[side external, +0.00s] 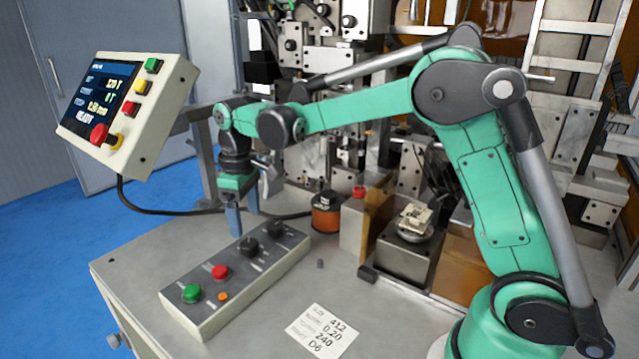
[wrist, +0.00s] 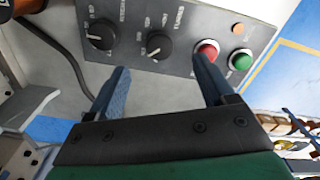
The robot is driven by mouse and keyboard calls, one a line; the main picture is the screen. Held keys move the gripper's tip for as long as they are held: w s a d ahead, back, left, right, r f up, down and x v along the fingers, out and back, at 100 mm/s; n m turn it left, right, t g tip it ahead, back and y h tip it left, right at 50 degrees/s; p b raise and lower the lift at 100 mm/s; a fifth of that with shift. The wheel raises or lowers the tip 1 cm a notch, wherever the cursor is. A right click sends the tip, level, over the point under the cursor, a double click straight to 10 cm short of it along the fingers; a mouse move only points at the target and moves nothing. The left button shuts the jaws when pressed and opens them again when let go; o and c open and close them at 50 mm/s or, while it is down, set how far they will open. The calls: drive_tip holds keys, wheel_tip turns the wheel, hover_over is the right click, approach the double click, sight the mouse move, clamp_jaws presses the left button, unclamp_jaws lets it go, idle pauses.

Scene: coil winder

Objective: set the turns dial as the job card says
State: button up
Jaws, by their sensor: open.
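The control box (side external: 235,285) lies on the bench with two black dials in a row. One dial (side external: 249,246) is beside the red button; it also shows in the wrist view (wrist: 157,44). The other dial (side external: 275,228) is at the far end, also in the wrist view (wrist: 101,34).
The box has red (side external: 220,271), green (side external: 192,292) and orange (side external: 222,296) buttons. A tilted panel (side external: 125,110) shows what looks like 120 T and READY. A cable crosses behind the box.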

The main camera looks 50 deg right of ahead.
sight(249, 243)
drive_tip(key=shift+f, duration=2.9)
clamp_jaws()
drive_tip(key=shift+m, duration=0.3)
drive_tip(key=m, duration=0.3)
drive_tip(key=shift+m, duration=2.5)
